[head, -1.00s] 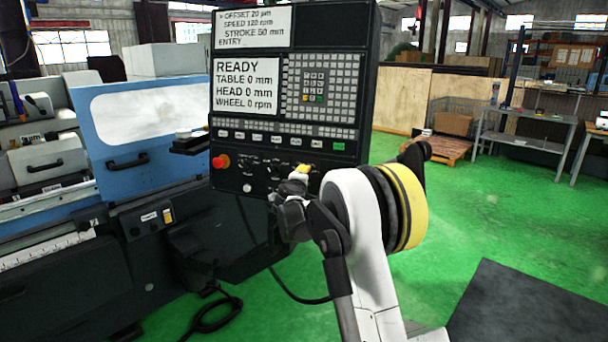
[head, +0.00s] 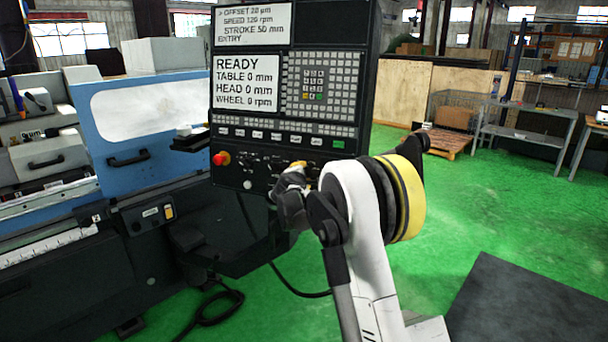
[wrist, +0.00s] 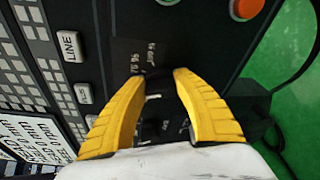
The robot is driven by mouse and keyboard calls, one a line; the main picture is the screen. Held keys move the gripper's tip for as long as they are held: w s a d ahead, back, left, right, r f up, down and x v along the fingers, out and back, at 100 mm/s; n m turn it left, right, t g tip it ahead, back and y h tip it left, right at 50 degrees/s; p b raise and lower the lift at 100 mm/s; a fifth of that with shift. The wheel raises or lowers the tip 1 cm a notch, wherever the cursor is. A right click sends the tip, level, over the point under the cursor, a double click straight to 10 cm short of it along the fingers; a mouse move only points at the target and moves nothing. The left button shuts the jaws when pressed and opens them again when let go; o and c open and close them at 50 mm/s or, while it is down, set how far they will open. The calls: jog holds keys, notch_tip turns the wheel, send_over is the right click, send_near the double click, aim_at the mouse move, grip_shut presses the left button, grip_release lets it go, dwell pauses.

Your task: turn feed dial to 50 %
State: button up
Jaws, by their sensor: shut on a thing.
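My gripper (head: 298,168) is at the lower right of the black control panel (head: 229,122), at its row of dials. In the wrist view its two yellow fingers (wrist: 160,82) stand on either side of a small dark dial (wrist: 155,98) with a white mark, and are shut on it. Small white scale print (wrist: 142,58) shows just beyond the fingertips, rotated and too blurred to read surely. The dial's pointer setting cannot be told. In the head view my gripper hides the dial.
A row of light keys (head: 275,136) lies above the dials. The screen (head: 245,83) reads READY.

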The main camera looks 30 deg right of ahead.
jog(key=o, duration=1.2)
jog(key=shift+c, duration=0.2)
jog(key=v, duration=1.2)
